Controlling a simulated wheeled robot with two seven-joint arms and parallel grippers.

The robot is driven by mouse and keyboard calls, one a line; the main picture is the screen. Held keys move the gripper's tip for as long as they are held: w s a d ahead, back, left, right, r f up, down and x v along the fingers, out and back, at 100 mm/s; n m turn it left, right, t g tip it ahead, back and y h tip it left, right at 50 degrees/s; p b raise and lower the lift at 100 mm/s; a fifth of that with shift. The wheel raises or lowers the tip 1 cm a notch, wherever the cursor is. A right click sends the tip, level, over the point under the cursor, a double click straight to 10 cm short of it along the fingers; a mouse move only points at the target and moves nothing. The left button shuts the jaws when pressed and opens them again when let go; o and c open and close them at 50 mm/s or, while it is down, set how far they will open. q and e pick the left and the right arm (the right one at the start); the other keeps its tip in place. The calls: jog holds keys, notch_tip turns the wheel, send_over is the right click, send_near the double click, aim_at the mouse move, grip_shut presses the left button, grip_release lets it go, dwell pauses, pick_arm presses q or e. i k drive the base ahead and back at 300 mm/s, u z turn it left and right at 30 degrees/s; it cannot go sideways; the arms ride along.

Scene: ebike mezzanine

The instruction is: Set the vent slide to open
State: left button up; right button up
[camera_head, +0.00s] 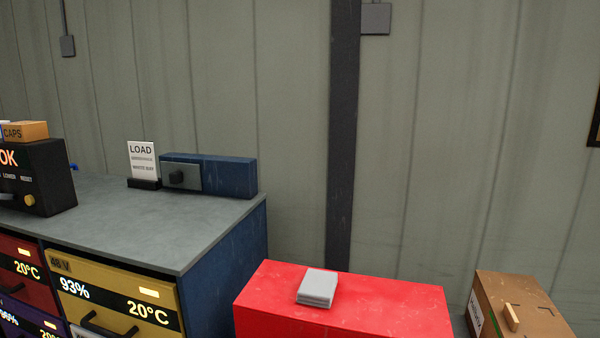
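A long dark blue box (228,175) stands at the back of the grey-topped cabinet. A grey plate (188,172) with a dark knob (177,177) sits on the left part of its front. This looks like the vent slide, but no label on it is readable. The knob is at the left of the plate. I cannot tell whether this position is open or closed. Neither of my grippers is in view.
A LOAD sign (142,157) stands left of the blue box. A black box (40,178) with a yellow knob is at the far left. The grey cabinet top (150,220) between is mostly clear. A red box (390,305) and a brown box (540,305) are lower right.

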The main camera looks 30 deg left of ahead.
aim_at(181, 175)
jog(key=z, duration=1.1)
jog(key=k, duration=1.15)
jog(key=u, duration=1.25)
